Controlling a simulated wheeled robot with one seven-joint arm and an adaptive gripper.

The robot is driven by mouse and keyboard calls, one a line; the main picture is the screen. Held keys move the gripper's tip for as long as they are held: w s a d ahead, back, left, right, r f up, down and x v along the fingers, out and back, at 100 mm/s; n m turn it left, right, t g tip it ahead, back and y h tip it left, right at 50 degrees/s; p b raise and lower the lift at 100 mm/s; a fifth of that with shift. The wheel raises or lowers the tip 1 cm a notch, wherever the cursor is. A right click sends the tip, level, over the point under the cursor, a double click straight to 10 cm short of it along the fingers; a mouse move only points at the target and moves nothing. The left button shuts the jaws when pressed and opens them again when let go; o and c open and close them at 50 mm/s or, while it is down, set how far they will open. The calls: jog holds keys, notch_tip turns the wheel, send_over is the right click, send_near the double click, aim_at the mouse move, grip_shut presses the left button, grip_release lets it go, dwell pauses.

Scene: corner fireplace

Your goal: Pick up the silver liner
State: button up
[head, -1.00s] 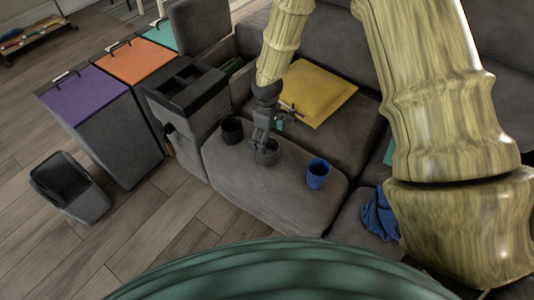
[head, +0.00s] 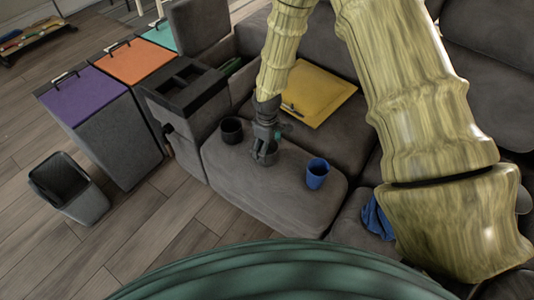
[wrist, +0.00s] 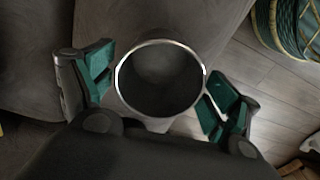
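The silver liner (wrist: 160,78) is a round, open-topped grey cup with a bright metal rim. In the head view the liner (head: 266,156) stands on the grey sofa seat between a black cup and a blue cup, partly covered by my gripper (head: 265,142). In the wrist view my gripper (wrist: 161,88) is open, with one green-padded finger on each side of the liner. A small gap shows at the left finger. The right finger is very near the rim, and I cannot tell whether it touches.
A black cup (head: 231,131) stands close to the left of my gripper, and a blue cup (head: 317,174) to the right. A blue cloth (head: 376,219) lies at right. Bins (head: 118,120) and an open basket (head: 70,188) stand on the floor at left.

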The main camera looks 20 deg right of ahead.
jog(key=c, duration=0.6)
jog(key=shift+r, duration=0.1)
